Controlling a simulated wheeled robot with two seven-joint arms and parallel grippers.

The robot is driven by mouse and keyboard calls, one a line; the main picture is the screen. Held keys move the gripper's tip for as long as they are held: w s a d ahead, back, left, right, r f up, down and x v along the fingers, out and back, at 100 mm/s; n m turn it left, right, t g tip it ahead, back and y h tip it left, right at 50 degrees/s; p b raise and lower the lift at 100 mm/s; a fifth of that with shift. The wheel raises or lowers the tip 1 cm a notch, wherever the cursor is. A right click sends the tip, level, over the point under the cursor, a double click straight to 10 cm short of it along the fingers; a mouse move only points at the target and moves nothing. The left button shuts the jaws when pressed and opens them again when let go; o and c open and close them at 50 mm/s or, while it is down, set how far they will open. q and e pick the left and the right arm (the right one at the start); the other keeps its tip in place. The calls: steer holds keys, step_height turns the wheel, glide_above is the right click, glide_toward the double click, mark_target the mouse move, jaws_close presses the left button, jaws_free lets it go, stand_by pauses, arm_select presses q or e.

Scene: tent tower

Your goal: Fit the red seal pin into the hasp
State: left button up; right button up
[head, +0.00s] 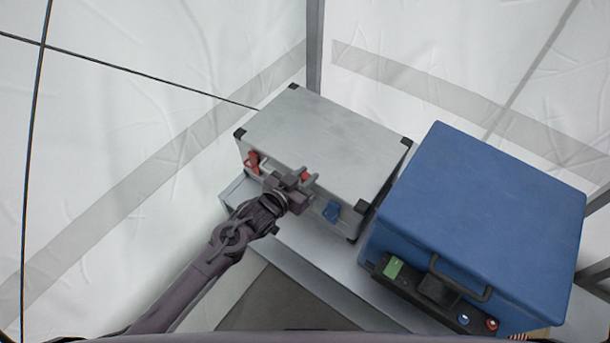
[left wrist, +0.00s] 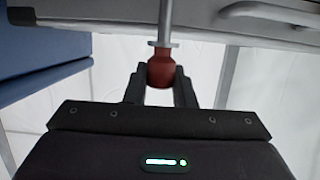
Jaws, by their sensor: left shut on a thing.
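My left gripper (head: 303,181) is in front of the grey metal case (head: 325,140), close to its front face. In the left wrist view the gripper (left wrist: 160,85) is shut on the red grip of the seal pin (left wrist: 161,72). The pin's grey collar and shank point away from the fingers, toward the case. A bit of red also shows at the fingers in the head view. A red latch (head: 252,162) and a blue latch (head: 331,211) sit on the case front. I cannot make out the hasp or whether the pin tip touches it. My right gripper is out of view.
The case stands on a grey bench (head: 323,278). A blue box (head: 485,220) with a black handle and a panel with a green part stands close on the right. White tent walls (head: 150,70) and grey poles surround them.

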arm_select(q)
steer(key=shift+r+p, duration=0.1)
steer(key=shift+p, duration=0.35)
stand_by(1.1)
steer(key=shift+f+b, duration=1.35)
steer(key=shift+f, duration=0.5)
steer(key=shift+r, duration=0.1)
steer(key=shift+r+p, duration=1.25)
steer(key=shift+p, duration=0.05)
steer(key=shift+p, duration=0.4)
stand_by(1.0)
steer(key=shift+f+b, duration=1.1)
steer(key=shift+f, duration=0.25)
steer(key=o, duration=1)
steer(key=shift+s, duration=0.1)
steer(key=shift+o, duration=0.2)
